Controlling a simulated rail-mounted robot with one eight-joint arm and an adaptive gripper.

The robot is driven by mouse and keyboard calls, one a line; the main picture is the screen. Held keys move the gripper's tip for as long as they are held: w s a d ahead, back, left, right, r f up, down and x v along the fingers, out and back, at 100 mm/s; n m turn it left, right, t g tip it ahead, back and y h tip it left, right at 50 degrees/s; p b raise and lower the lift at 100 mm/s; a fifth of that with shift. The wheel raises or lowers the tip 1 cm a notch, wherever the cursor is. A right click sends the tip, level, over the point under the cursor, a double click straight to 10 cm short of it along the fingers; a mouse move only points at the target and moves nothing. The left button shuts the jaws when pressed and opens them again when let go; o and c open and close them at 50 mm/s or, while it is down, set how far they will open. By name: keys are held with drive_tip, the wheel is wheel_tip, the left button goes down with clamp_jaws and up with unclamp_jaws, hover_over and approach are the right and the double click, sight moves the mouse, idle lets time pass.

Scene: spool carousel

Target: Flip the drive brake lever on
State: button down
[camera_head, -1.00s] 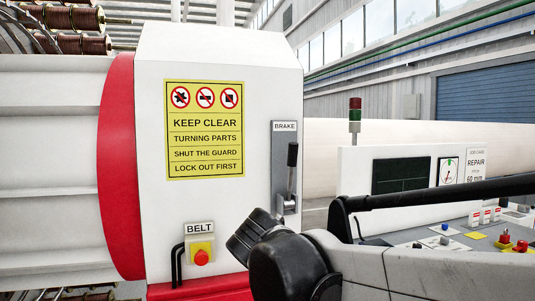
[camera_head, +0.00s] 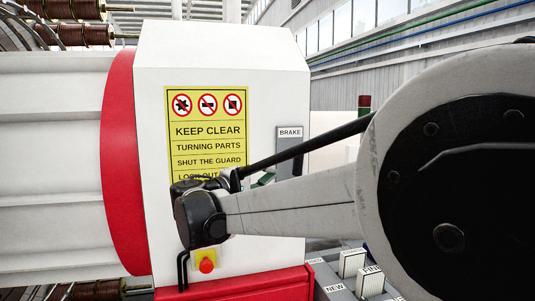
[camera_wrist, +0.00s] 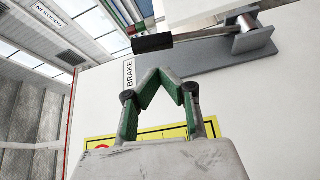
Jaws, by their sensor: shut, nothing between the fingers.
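The brake lever shows in the wrist view with a black handle (camera_wrist: 152,43) and a metal shaft running to a pivot on a grey plate (camera_wrist: 200,58). Its handle end points toward the BRAKE label (camera_wrist: 129,73), so the lever stands up. My gripper (camera_wrist: 163,73) has green-sided fingers, shut and empty. In the picture its tips are just below the handle and shaft, and I see no contact. Part of my gripper (camera_head: 264,180) shows behind the arm.
A yellow warning sign (camera_head: 207,130) is on the white housing (camera_head: 220,55). A red BELT button (camera_head: 206,265) sits below, close to my arm. Labelled switches (camera_head: 352,262) are at the lower right. A red-topped signal lamp (camera_head: 364,104) stands behind.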

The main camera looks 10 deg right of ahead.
drive_tip(key=shift+w+a+r+h, duration=0.35)
drive_tip(key=shift+a+r+h, duration=0.1)
drive_tip(key=shift+r, duration=0.1)
drive_tip(key=shift+w+d, duration=0.1)
drive_tip(key=p+x, duration=0.2)
drive_tip(key=x, duration=0.7)
drive_tip(key=shift+w+d, duration=0.3)
